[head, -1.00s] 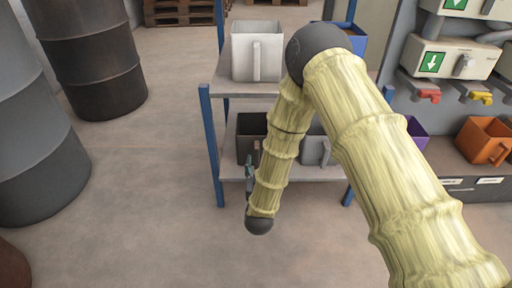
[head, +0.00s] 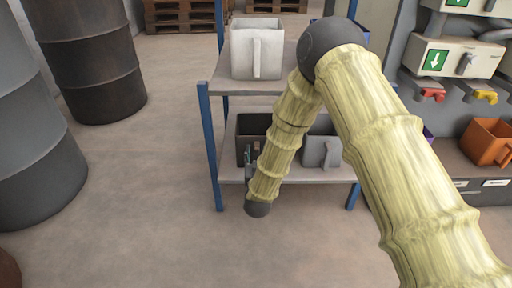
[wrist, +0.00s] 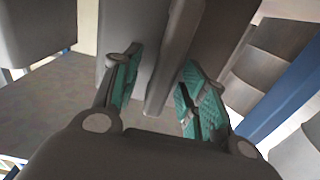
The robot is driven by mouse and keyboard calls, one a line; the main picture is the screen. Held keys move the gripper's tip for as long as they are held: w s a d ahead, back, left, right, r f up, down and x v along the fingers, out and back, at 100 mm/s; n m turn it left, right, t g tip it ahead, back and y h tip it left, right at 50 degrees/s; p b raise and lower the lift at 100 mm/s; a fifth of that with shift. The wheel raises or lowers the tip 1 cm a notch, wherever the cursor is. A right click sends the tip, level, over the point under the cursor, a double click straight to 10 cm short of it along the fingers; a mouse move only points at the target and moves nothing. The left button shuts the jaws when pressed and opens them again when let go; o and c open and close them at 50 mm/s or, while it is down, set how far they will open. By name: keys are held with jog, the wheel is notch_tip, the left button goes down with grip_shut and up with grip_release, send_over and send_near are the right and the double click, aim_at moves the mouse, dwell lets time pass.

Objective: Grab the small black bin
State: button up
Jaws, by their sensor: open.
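The small black bin (head: 256,124) stands on the lower shelf, at the left end, its lower part partly hidden by my arm. My gripper (head: 250,165) is just in front of it, mostly hidden behind my wrist. In the wrist view the bin's dark wall (wrist: 115,35) fills the top middle, with its upright bar handle (wrist: 176,55) standing out from it. My gripper (wrist: 163,95) is open, with one teal-padded finger on each side of the handle. The pads look apart from the handle; contact is hard to judge.
A grey bin (head: 322,150) stands on the same shelf to the right, and a white bin (head: 257,48) on the upper shelf. A blue post (head: 211,150) is close on the left. Dark drums (head: 95,60) stand further left, with clear floor between.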

grip_shut()
